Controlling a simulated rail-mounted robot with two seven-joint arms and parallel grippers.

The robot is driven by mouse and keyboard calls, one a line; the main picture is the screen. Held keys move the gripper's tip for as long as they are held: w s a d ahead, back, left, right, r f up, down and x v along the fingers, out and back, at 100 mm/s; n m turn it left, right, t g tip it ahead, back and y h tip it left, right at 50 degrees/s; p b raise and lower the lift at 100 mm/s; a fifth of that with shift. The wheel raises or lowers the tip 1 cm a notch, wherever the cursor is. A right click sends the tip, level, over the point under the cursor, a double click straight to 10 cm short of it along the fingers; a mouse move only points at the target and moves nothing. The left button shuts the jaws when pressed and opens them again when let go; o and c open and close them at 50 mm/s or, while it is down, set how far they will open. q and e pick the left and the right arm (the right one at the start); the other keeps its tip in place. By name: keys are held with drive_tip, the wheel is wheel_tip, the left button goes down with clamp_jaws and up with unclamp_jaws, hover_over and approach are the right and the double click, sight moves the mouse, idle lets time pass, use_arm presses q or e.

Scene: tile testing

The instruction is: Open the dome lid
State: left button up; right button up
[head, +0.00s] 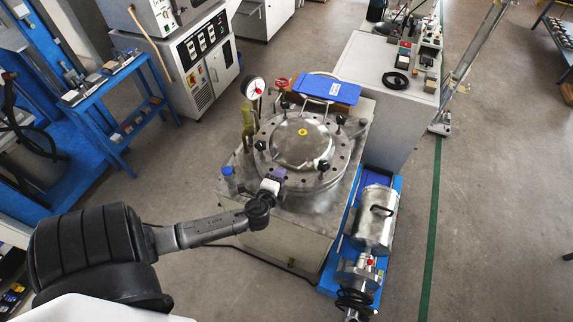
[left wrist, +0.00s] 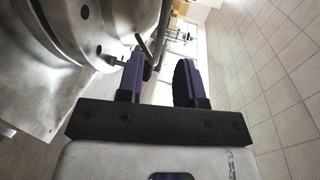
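The dome lid (head: 296,152) is a round metal cover, closed on a wide flanged vessel (head: 318,186) with a ring of holes and several black-knobbed clamps around it. A yellow cap (head: 302,132) sits at its top. My left gripper (head: 278,174) is at the near edge of the flange. In the left wrist view my left gripper (left wrist: 160,76) has its two purple fingers apart. The vessel's curved metal side (left wrist: 60,45) is to their left. A small bolt with a metal bar (left wrist: 122,62) is close to the left finger; I cannot tell if they touch. My right gripper is not in view.
A blue-capped bottle (head: 229,178) is left of my gripper. A metal motor (head: 376,218) on a blue base stands at right.

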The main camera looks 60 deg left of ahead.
sight(287, 165)
use_arm(q)
drive_tip(key=x, duration=0.6)
drive_tip(key=shift+w+a, duration=0.15)
drive_tip(key=shift+w, duration=0.1)
drive_tip(key=shift+f, duration=0.1)
clamp_jaws()
idle(0.3)
